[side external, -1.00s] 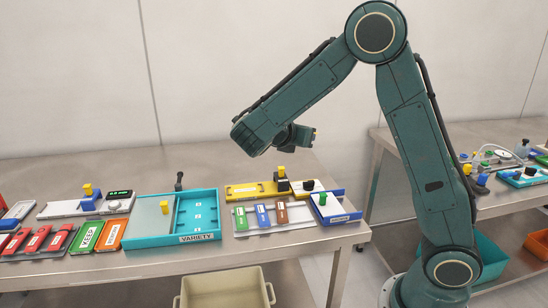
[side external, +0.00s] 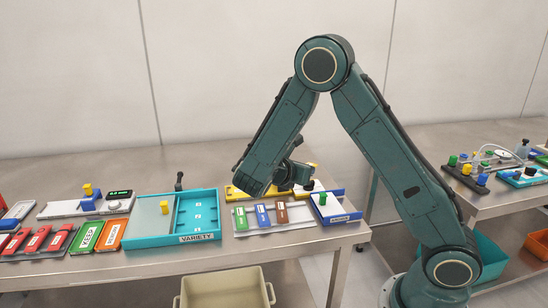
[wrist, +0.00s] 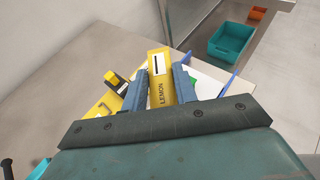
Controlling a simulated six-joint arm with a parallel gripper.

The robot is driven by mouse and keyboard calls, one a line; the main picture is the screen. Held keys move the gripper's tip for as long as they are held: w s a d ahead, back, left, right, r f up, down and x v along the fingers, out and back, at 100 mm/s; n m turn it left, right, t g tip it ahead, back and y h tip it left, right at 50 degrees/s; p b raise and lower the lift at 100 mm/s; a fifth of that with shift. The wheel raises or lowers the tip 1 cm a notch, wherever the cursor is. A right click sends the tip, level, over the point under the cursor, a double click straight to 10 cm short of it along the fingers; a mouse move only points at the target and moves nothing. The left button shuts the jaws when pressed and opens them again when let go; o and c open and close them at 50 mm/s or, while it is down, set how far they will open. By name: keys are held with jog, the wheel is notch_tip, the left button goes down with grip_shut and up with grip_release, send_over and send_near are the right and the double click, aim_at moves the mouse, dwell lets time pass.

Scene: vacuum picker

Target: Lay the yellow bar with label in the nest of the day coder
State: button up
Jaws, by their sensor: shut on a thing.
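My gripper (wrist: 161,73) is shut on the yellow bar (wrist: 163,98), with one blue finger on each side of it. The bar's face shows a white label with a dark stripe and the word LEMON. In the side view only a small yellow end (side external: 314,166) shows beside my gripper (side external: 303,176). My gripper is over the back right of the table, above a yellow fixture (side external: 235,193) with a black and yellow part (wrist: 116,82). This fixture may be the day coder; no readable name shows. Its nest is hidden from the side by my arm.
A white rack with green, blue and brown bars (side external: 262,215) lies in front of the fixture. A blue tray (side external: 335,217) stands to its right, by the table's edge. A teal VARIETY tray (side external: 150,242) is to the left. The air above the table's left is clear.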

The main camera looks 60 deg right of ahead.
notch_tip(320, 180, down, 6)
dwell(0.4)
jog(key=shift+f, duration=0.2)
jog(key=shift+f, duration=1.85)
jog(key=shift+f, duration=0.6)
jog(key=o, duration=1)
jog(key=shift+o, duration=0.2)
jog(key=shift+r, duration=0.15)
